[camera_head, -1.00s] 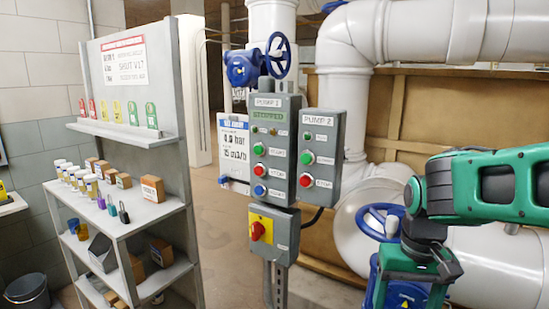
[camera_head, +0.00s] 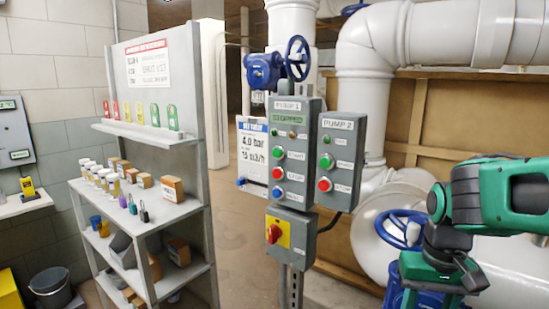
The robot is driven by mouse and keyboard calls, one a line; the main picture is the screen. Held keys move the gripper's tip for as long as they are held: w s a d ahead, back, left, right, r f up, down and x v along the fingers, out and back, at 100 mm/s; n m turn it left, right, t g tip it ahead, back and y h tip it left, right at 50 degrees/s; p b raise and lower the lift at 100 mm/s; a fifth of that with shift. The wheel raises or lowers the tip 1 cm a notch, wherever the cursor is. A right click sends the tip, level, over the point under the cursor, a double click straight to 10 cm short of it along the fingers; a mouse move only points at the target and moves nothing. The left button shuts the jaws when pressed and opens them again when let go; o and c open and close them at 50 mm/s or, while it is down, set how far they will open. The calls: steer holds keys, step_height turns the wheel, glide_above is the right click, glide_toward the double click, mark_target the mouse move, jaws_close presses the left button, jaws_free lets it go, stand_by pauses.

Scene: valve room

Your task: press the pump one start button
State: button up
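The grey pump 1 box (camera_head: 307,136) stands on a post in the middle of the head view. Its display reads STOPPED. The green start button (camera_head: 277,153) sits at the left of its face, above a red stop button (camera_head: 277,172) and a blue button (camera_head: 277,191). Nothing covers these buttons. The pump 2 box (camera_head: 345,140) is attached at the right, with its own green button (camera_head: 327,161) and red button (camera_head: 325,184). My green and black arm shows at the right edge, apart from the boxes. My gripper's fingers are not visible.
A grey box with a red rotary switch (camera_head: 273,233) hangs below pump 1. A shelf unit (camera_head: 200,150) with jars, tags and boxes stands left. White pipes (camera_head: 365,90) and a blue handwheel (camera_head: 402,229) are at right. Bare floor (camera_head: 235,240) lies between shelf and post.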

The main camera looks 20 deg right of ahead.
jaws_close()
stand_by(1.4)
